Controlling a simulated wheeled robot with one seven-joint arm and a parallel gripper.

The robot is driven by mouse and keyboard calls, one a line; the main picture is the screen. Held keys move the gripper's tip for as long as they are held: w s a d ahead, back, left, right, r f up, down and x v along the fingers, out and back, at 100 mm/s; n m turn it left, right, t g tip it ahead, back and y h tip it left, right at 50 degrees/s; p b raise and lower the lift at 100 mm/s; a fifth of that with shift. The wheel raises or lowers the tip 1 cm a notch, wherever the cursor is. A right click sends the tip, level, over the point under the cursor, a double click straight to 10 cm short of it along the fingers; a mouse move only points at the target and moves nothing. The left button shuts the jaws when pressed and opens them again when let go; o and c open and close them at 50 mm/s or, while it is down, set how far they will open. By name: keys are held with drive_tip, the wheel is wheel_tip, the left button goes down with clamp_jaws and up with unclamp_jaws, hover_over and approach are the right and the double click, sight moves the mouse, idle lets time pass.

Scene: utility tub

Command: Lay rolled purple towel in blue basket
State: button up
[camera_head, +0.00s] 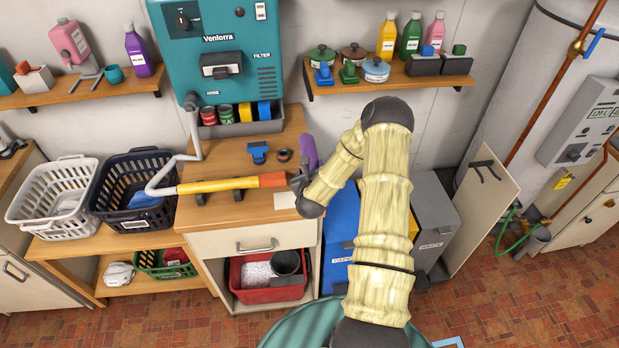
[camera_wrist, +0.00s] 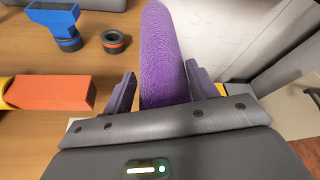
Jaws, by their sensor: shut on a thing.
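The rolled purple towel (camera_head: 308,150) stands upright in my gripper (camera_head: 298,180), above the right end of the wooden counter. In the wrist view the towel (camera_wrist: 165,55) rises between the two fingers of my gripper (camera_wrist: 162,88), which is shut on it. My arm hides part of the gripper in the head view. The dark navy-blue basket (camera_head: 112,218) stands on the lower wooden bench to the left, well apart from my gripper. A blue cloth (camera_head: 143,200) lies in it.
A white basket (camera_head: 50,228) stands left of the blue one. A yellow pole with an orange end (camera_head: 230,184) and a grey hose lie between the gripper and the baskets. A blue tool (camera_head: 257,152) and a small round part (camera_head: 284,155) sit on the counter.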

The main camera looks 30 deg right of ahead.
drive_tip(key=shift+f+p, duration=0.6)
drive_tip(key=shift+f, duration=1.45)
drive_tip(key=o, duration=1.2)
drive_tip(key=shift+c, duration=0.2)
drive_tip(key=shift+s, duration=0.1)
drive_tip(key=b+v, duration=0.4)
drive_tip(key=v, duration=0.8)
